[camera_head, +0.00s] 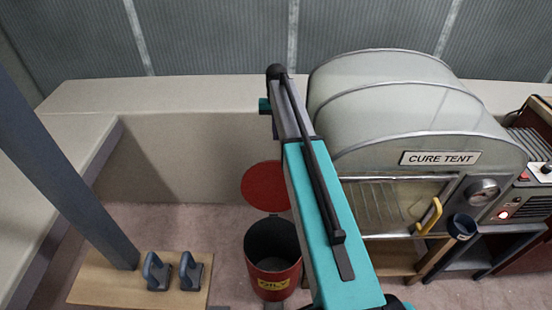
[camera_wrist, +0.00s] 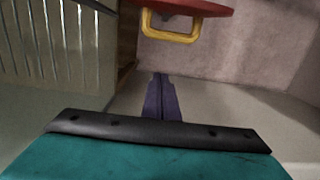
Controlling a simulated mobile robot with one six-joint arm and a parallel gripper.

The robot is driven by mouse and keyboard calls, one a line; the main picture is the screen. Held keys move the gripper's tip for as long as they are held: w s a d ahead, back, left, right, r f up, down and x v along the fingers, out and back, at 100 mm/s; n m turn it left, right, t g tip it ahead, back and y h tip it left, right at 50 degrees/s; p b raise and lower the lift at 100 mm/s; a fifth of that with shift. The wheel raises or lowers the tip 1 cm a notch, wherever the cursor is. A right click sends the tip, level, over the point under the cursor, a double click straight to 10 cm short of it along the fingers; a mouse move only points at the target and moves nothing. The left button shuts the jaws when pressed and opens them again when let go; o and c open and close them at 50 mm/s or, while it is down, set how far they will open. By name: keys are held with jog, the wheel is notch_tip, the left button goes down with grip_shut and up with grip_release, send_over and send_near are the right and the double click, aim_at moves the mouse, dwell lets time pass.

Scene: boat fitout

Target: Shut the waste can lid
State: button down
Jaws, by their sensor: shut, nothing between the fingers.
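The red waste can (camera_head: 288,277), with a yellow label and a dark open mouth, stands on the floor in the head view. Its round red lid (camera_head: 267,187) stands open at the far side of the mouth. In the wrist view the red lid (camera_wrist: 208,5) shows at the top edge, with a yellow handle (camera_wrist: 185,35) on it. My gripper (camera_wrist: 161,76) is shut and empty, its purple fingers pointing toward the handle, apart from it in the picture.
The cure tent (camera_head: 420,110), with a yellow-handled door and a gauge, stands right of my arm. A wooden board (camera_head: 110,285) with two dark clamp-like objects lies left of the can. Floor between board and can is clear.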

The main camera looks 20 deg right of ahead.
jog(key=shift+f, duration=0.1)
jog(key=s+a+f+p, duration=0.1)
jog(key=s+f, duration=0.3)
jog(key=f, duration=0.4)
jog(key=shift+a+p, duration=0.35)
jog(key=shift+p, duration=0.1)
dwell(0.6)
jog(key=shift+s, duration=0.2)
dwell(0.3)
